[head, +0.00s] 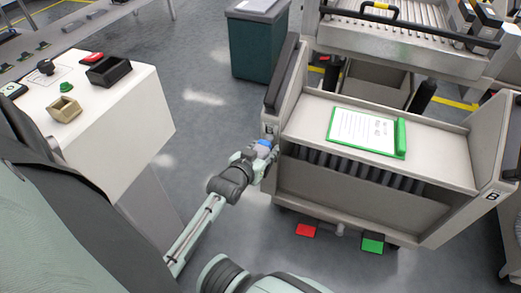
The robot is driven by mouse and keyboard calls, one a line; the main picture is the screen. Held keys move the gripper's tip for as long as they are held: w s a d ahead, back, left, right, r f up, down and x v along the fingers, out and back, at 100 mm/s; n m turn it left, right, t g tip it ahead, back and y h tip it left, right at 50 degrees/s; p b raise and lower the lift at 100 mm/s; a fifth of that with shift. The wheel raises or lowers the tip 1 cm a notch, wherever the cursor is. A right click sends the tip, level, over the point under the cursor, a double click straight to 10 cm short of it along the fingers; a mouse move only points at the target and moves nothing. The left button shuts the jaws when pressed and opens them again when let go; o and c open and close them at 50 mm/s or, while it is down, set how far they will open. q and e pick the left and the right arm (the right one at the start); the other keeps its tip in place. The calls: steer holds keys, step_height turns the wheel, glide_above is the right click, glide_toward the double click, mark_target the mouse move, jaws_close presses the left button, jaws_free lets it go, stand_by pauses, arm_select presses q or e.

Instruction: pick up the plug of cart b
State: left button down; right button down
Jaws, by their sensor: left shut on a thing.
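Cart B (355,205) is a light grey trolley on the right, with the letter B on its panels. My left gripper (272,150) is at the cart's left front post, shut on a blue plug (263,144). The plug shows only in part, as the fingers cover the rest. I cannot tell whether it touches the post. My right gripper is not in view.
A green clipboard (336,124) lies on the cart's top shelf. Red (306,230) and green (372,244) pedals stick out below. A white console (120,125) with buttons and small boxes stands left. A dark teal bin (256,45) stands behind. Grey floor between console and cart is clear.

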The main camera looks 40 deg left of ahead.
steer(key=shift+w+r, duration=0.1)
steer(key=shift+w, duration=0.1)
arm_select(q)
steer(key=shift+r, duration=0.15)
